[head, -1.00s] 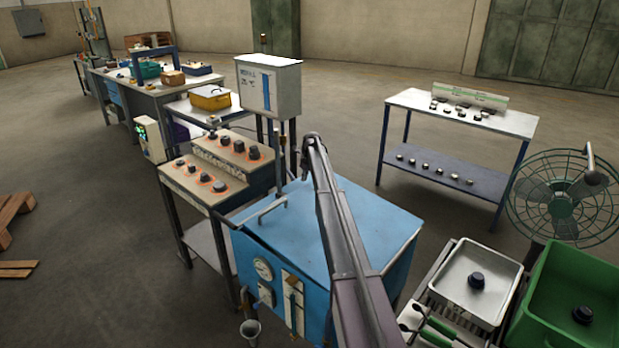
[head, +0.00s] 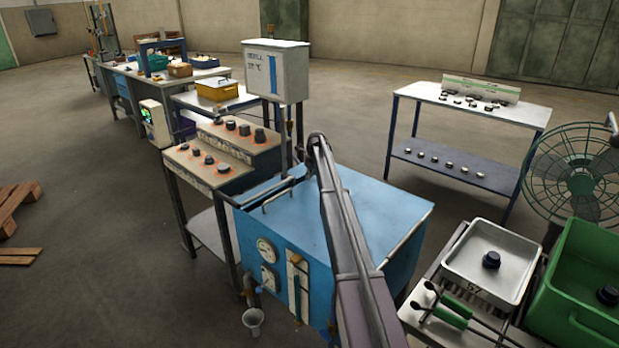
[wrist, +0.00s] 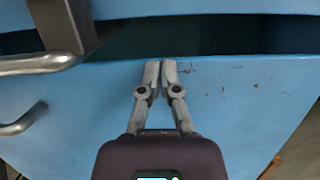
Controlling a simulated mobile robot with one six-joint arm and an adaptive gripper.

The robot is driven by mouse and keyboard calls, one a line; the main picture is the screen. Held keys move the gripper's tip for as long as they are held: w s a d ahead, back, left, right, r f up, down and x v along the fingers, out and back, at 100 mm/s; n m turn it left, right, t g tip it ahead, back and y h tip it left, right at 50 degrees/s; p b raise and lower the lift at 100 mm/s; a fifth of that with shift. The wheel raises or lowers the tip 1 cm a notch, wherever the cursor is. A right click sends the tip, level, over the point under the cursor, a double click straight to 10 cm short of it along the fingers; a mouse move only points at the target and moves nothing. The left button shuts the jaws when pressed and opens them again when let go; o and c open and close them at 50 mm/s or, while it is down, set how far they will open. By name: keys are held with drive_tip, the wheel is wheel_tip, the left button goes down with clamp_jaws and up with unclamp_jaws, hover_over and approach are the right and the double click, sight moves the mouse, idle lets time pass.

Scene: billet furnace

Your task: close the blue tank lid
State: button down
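The blue tank (head: 280,240) stands in the lower middle of the head view, with gauges on its front. Its blue lid (head: 385,210) shows as a flat top with a bar handle near the left side. My arm crosses in front of it and my gripper cannot be made out there. In the wrist view my gripper (wrist: 161,66) has its fingers together and nothing visible between them. The fingertips are at the edge of a blue panel (wrist: 230,110). A dark gap (wrist: 190,38) lies beyond that edge, with another blue strip above it. Contact cannot be told.
A metal handle (wrist: 50,60) is close to my gripper's left. A steel tray (head: 490,265), green bin (head: 590,285) and fan (head: 580,175) are at right. Open floor lies behind.

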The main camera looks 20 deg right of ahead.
drive_tip(key=shift+s+a+f, duration=0.15)
drive_tip(key=shift+s+f, duration=0.1)
drive_tip(key=shift+s, duration=0.25)
drive_tip(key=shift+w+r, duration=0.1)
drive_tip(key=shift+r, duration=0.1)
drive_tip(key=shift+w+r+p, duration=0.35)
drive_tip(key=shift+r+p, duration=0.1)
drive_tip(key=shift+p, duration=0.65)
wheel_tip(320, 180, up, 9)
drive_tip(key=p, duration=0.9)
